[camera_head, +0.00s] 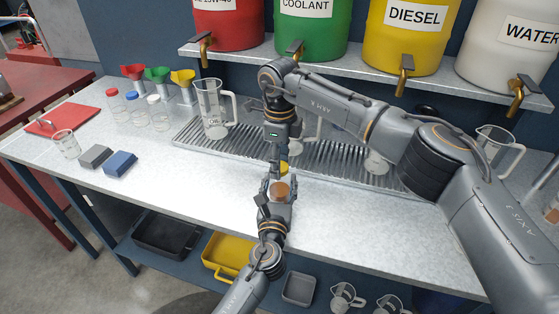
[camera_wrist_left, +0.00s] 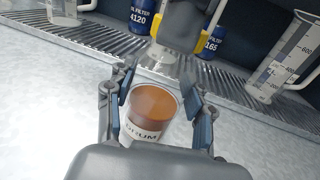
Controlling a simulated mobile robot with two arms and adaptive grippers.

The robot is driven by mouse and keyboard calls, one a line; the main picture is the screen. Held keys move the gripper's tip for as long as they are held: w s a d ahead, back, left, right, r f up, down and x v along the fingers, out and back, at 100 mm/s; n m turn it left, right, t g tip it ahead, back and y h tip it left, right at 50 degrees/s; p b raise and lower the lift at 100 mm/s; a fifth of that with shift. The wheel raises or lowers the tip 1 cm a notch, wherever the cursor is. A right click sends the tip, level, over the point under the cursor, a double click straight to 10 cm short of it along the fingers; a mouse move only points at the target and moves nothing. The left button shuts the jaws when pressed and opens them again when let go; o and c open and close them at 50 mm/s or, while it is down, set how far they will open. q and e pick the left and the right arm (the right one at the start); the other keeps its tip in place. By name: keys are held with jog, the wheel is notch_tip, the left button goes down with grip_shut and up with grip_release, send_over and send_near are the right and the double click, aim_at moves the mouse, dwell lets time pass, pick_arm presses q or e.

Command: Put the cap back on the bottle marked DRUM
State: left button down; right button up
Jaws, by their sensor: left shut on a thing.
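The bottle marked DRUM (camera_wrist_left: 148,115) is clear, holds brown liquid and has an open top. It also shows in the head view (camera_head: 279,190). My left gripper (camera_head: 277,188) is shut around its sides and holds it upright near the front of the bench. My right gripper (camera_head: 283,163) points down just above and behind the bottle. A small yellow cap (camera_head: 284,169) shows at its fingertips, and the fingers look closed on it. The cap is apart from the bottle's mouth. In the left wrist view the right gripper (camera_wrist_left: 182,30) hides part of the background.
A grated tray (camera_head: 240,146) with a measuring jug (camera_head: 212,112) lies behind the grippers. Capped bottles (camera_head: 135,112), funnels (camera_head: 158,77), an open beaker (camera_head: 65,145) and grey and blue blocks (camera_head: 108,160) stand left. Drums with taps sit on a shelf above. The front right bench is clear.

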jog(key=shift+c, duration=1.1)
jog(key=o, duration=1.4)
jog(key=shift+c, duration=0.2)
notch_tip(320, 180, up, 12)
